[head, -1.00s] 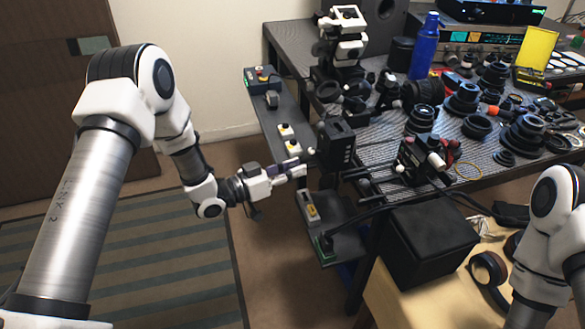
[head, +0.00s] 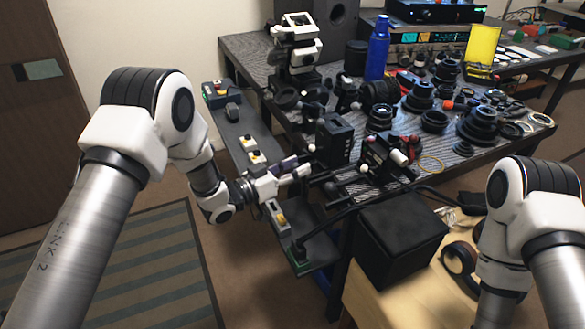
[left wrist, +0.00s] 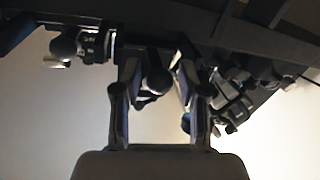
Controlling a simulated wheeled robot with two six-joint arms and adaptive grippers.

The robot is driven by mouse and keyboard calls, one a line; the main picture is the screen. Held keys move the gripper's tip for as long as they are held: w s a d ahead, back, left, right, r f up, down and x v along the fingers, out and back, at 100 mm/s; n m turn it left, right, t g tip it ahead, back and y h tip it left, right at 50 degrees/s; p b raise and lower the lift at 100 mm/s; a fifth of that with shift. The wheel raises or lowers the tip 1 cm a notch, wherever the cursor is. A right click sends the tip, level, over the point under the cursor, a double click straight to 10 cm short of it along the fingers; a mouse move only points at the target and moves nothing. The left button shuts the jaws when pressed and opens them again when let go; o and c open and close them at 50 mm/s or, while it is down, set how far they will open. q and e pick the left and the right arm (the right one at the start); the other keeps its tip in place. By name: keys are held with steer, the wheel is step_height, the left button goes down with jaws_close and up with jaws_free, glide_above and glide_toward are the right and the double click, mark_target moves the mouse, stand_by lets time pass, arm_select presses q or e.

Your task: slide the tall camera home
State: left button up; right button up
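The tall camera (head: 333,140), an upright black box with a pale knob on its left side, stands at the table's left part. A shorter dark camera (head: 383,158) with pale knobs stands close to its right. My left gripper (head: 308,168) is just left of and below the tall camera, pointing right. In the left wrist view its two fingers (left wrist: 157,105) are apart, with a dark rounded knob (left wrist: 155,83) showing between them. I cannot tell whether the fingers touch it. My right gripper is out of frame; only that arm shows.
A narrow shelf (head: 236,133) with switch boxes runs along the table's left edge. Lens parts, a blue bottle (head: 377,50) and a white-topped instrument (head: 297,50) crowd the table. A black box (head: 400,235) stands in front. The floor at left is clear.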

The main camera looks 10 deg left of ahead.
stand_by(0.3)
arm_select(q)
steer(key=v, duration=0.8)
